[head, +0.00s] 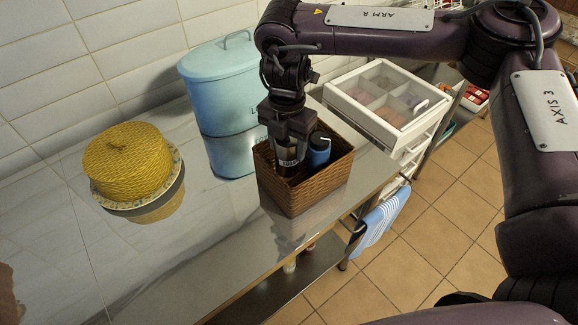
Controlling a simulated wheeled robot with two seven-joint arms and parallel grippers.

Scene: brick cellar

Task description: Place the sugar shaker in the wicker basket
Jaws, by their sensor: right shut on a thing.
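The wicker basket (306,197) is brown and rectangular and stands on the steel table near its front edge. My right gripper (290,137) points down over the left part of the basket. It is shut on a dark, shiny container with a pale label, which appears to be the sugar shaker (288,160). The shaker is within the basket's outline, its lower end hidden by the front wall, so I cannot tell if it touches the bottom. A blue bottle with a dark cap (319,151) stands in the basket just right of it. My left gripper is out of view.
A light blue lidded tin (218,98) stands behind the basket. A yellow woven dome on a plate (127,163) is at the left. A white compartment case with a clear lid (388,98) stands at the right. A blue striped towel (381,222) hangs at the table's edge. The front tabletop (215,235) is clear.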

